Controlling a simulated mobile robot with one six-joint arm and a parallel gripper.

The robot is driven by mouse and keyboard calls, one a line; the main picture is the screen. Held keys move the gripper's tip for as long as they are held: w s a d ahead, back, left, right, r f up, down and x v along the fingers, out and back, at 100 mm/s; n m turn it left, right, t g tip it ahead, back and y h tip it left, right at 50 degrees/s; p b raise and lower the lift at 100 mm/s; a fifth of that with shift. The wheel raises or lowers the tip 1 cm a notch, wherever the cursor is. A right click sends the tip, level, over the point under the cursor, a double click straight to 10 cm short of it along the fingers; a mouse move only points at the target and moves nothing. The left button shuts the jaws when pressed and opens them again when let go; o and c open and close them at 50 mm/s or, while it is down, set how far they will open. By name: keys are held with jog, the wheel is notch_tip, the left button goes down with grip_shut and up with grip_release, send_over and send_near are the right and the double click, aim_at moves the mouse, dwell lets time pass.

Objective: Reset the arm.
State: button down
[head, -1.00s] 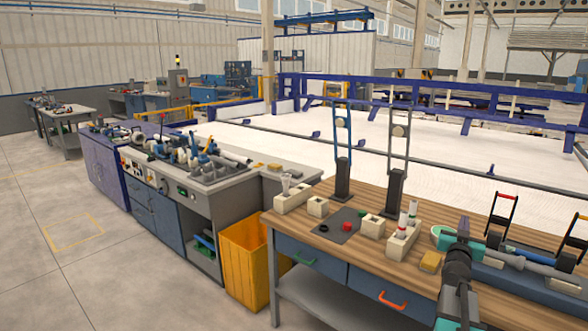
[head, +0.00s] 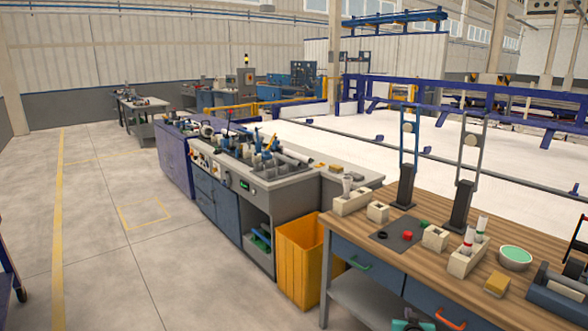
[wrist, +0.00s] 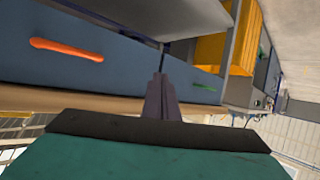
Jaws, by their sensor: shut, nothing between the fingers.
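My gripper (wrist: 162,88) shows in the wrist view as a dark pair of fingers, closed together and with nothing between them. It is in front of the wooden workbench's drawers, which appear upside down there. The blue drawer with the orange handle (wrist: 66,49) is left of the fingers, and the green handle (wrist: 206,88) is to the right.
The wooden workbench (head: 400,258) holds beige blocks, two upright stands, a green bowl (head: 515,257) and a yellow sponge (head: 497,284). A yellow bin (head: 300,262) stands beside it, near a grey machine bench (head: 282,187). Open floor (head: 110,270) lies to the left.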

jog(key=s+a+f+n+g+y, duration=0.2)
jog(key=s+a+f+g, duration=0.2)
jog(key=s+a+f, duration=0.65)
jog(key=s+a+f+n+g+y, duration=0.1)
jog(key=s+a+f+g+y, duration=0.25)
jog(key=s+a+f, duration=0.7)
jog(key=s+a+f+n+g, duration=0.1)
jog(key=s+a+f+g, duration=0.1)
jog(key=s+f, duration=0.3)
jog(key=s+a+f+g, duration=0.2)
jog(key=s+f+g, duration=0.1)
jog(key=s, duration=0.5)
jog(key=s+d+r+m+g+h, duration=0.1)
jog(key=s+g, duration=0.4)
jog(key=s, duration=0.8)
jog(key=shift+s+d+r+g+h, duration=0.25)
jog(key=shift+r+g+h, duration=0.1)
jog(key=shift+r, duration=0.3)
